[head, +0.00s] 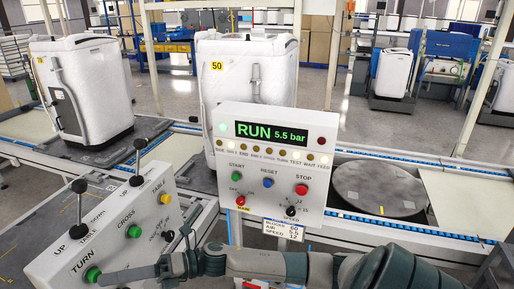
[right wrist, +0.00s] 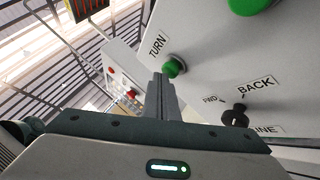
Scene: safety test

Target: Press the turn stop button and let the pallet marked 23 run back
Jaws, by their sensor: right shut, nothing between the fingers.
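A slanted grey control box (head: 120,225) stands at the lower left, marked TURN, CROSS and TABLE. Its green button (head: 92,274) by the word TURN also shows in the right wrist view (right wrist: 174,67). My right gripper (head: 106,277) is shut and empty, its fingertips close beside that button; I cannot tell whether they touch it. A red button (head: 301,189) marked STOP is on the upright panel (head: 275,160), whose display reads RUN 5.5 bar. No readable 23 shows; one white tub (head: 240,85) carries a yellow 50. My left gripper is out of view.
Black-knobbed levers (head: 140,144) rise from the box. A black FWD/BACK selector (right wrist: 235,115) sits below the TURN button in the right wrist view. Another white tub (head: 85,85) stands on the conveyor at left. A round dark turntable (head: 378,190) lies empty behind the panel.

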